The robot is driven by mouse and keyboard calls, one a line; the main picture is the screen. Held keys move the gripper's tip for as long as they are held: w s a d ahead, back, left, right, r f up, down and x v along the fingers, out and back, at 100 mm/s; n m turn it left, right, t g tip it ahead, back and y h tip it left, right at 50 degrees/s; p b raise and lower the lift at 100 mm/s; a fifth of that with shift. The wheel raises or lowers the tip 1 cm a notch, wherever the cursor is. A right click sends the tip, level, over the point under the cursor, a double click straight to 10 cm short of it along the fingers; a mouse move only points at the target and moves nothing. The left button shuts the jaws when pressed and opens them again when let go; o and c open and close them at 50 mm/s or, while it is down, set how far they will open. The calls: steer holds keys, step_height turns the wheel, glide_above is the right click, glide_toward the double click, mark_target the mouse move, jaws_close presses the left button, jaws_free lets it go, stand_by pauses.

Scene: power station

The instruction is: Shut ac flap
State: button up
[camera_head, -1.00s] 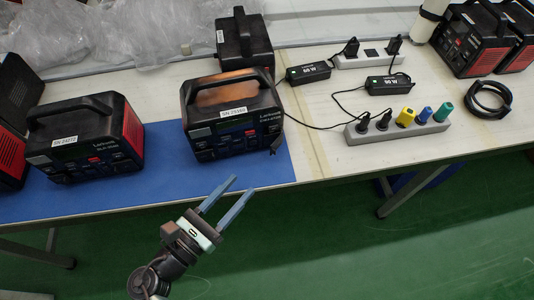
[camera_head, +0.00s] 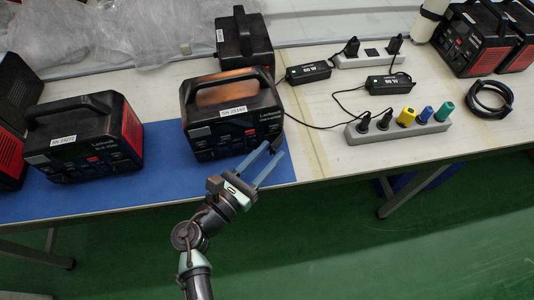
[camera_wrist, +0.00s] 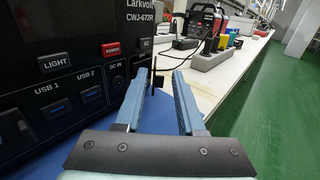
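The black Larkvolt power station (camera_head: 232,115) stands on the blue mat, its front panel facing me. In the wrist view its front panel (camera_wrist: 60,60) fills the left side, with LIGHT, POWER, USB and AC labels. The AC flap (camera_wrist: 154,76) is a thin dark piece sticking out from the panel's right end, so it stands open. My gripper (camera_head: 274,149) is open and empty at the station's lower right front corner. In the wrist view my gripper (camera_wrist: 158,74) has the flap showing between its two blue fingertips; I cannot tell whether they touch it.
Another power station (camera_head: 84,135) stands to the left on the blue mat (camera_head: 160,170), and one more (camera_head: 243,40) stands behind. To the right lie a power strip (camera_head: 395,130) with plugs and black adapters (camera_head: 388,83). Open floor (camera_head: 400,250) lies before the table.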

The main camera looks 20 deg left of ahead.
jaws_close()
steer(key=shift+w+a+f+m+g+h+b, duration=0.15)
steer(key=shift+a+m+h, duration=0.15)
steer(key=shift+h, duration=0.2)
steer(key=shift+a+r+m+g+h+b, duration=0.1)
steer(key=shift+a+m+g+h, duration=0.1)
steer(key=shift+m+h, duration=0.25)
steer(key=shift+w+a+f+m+g+h+b, duration=0.15)
steer(key=shift+a+m+h, duration=0.1)
steer(key=shift+h, duration=0.3)
steer(key=shift+s+a+r+m+g+h, duration=0.15)
steer(key=shift+m+g+h, duration=0.15)
steer(key=shift+m+h, duration=0.3)
steer(key=shift+o, duration=0.6)
jaws_free()
steer(key=shift+o, duration=0.4)
steer(key=shift+r, duration=0.1)
steer(key=shift+n, duration=0.3)
